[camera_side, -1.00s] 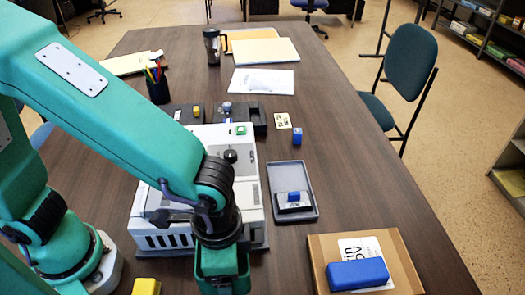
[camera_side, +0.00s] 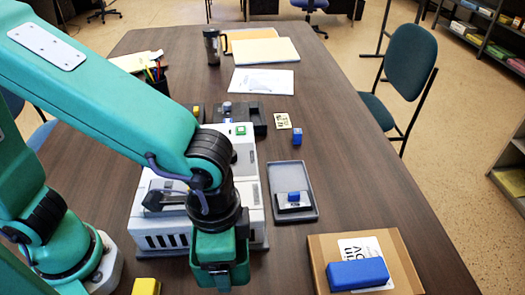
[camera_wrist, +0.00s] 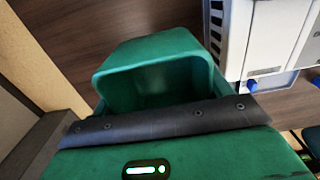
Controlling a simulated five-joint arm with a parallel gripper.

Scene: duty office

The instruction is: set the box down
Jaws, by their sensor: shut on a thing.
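My green gripper (camera_side: 222,276) hangs in front of the white machine, near the bottom edge of the side view. In the wrist view my green gripper (camera_wrist: 155,80) fills the middle, above bare table. A flat cardboard parcel (camera_side: 408,268) lies at the right front of the table, apart from my gripper, with a white label and a blue block (camera_side: 357,273) on top.
The white machine (camera_side: 248,185) stands right behind my gripper. A grey tray (camera_side: 308,212) with a small blue-topped item lies to its right. A yellow block (camera_side: 146,286) is at the front left. Bare table (camera_side: 350,190) shows right of the tray.

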